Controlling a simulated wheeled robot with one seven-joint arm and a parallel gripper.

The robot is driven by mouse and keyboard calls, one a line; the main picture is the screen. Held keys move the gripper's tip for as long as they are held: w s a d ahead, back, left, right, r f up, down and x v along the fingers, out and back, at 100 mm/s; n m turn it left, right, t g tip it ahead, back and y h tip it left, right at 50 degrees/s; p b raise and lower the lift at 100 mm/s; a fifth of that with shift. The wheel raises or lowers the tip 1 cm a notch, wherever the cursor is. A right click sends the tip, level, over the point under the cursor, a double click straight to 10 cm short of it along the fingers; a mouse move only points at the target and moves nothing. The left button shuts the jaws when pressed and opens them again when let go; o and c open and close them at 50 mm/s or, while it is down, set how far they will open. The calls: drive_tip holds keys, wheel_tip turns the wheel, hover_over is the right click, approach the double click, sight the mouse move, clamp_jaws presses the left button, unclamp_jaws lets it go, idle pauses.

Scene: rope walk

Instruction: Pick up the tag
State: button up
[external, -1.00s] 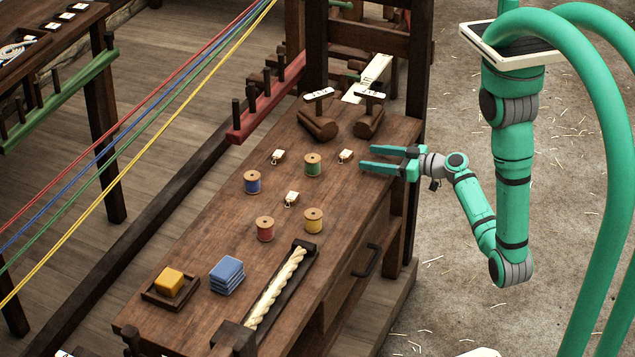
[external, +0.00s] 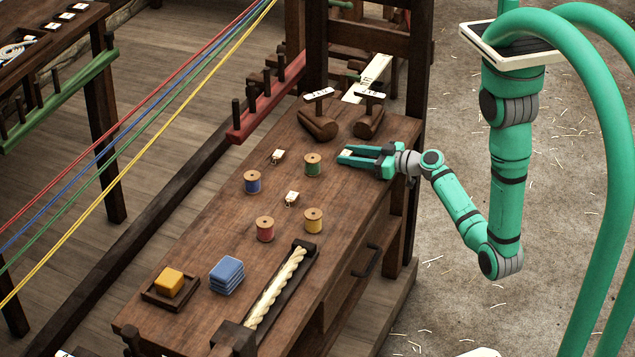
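Three small cream tags lie on the wooden bench: one at the back left (external: 278,156), one near the middle (external: 291,198), and one at the right (external: 346,154). My gripper (external: 345,154) is low over the bench's right side, pointing left. Its teal fingers are apart, and the right tag shows between their tips. The fingers partly hide that tag, and I cannot tell whether they touch it.
Green (external: 313,165), blue (external: 252,182), red (external: 265,229) and yellow (external: 313,220) thread spools stand among the tags. The green spool is close left of my gripper. Two wooden blocks with labels (external: 320,126) are behind. A rope holder (external: 275,288) lies in front.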

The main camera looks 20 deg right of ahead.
drive_tip(key=c, duration=0.4)
drive_tip(key=shift+r, duration=0.15)
